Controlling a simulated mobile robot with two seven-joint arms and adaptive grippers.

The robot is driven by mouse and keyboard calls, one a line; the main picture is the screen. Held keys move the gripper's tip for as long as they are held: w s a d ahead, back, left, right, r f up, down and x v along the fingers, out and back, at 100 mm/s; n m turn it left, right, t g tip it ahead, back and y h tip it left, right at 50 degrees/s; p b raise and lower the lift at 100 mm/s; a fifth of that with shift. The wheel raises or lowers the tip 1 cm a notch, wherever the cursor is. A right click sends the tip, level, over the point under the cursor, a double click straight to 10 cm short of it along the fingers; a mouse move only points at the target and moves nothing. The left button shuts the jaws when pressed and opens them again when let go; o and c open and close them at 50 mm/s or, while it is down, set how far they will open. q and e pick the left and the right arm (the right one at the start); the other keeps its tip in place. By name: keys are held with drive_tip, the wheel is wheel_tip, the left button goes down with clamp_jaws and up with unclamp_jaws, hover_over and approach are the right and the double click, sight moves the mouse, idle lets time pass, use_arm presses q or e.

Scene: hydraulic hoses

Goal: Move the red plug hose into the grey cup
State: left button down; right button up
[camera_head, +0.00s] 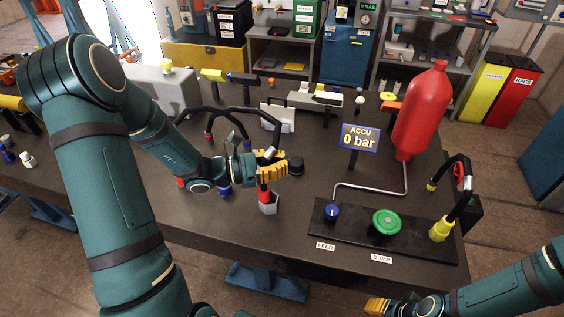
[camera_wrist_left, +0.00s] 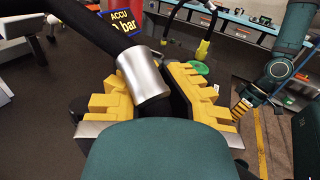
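The red plug (camera_head: 264,193) hangs below my left gripper (camera_head: 270,166), pointing down at the mouth of the grey cup (camera_head: 268,206). Its lower end looks to be inside the rim; how deep is hidden. In the left wrist view, the black hose (camera_wrist_left: 95,32) and its silver sleeve (camera_wrist_left: 145,74) lie between the yellow fingers of my left gripper (camera_wrist_left: 150,92), which appear closed around it. The plug and cup are hidden there. My right gripper (camera_head: 377,305) is at the bottom edge, away from the cup; its finger opening is unclear.
A black panel (camera_head: 340,238) with a blue knob (camera_head: 332,212) and green dump knob (camera_head: 386,221) stands right of the cup. The red accumulator (camera_head: 422,110) and its sign (camera_head: 360,138) stand behind. A black cap-like piece (camera_head: 296,165) is close to my left gripper.

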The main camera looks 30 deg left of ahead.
use_arm(q)
drive_tip(key=c, duration=1.4)
unclamp_jaws()
drive_tip(key=shift+o, duration=0.2)
drive_tip(key=v, duration=1.2)
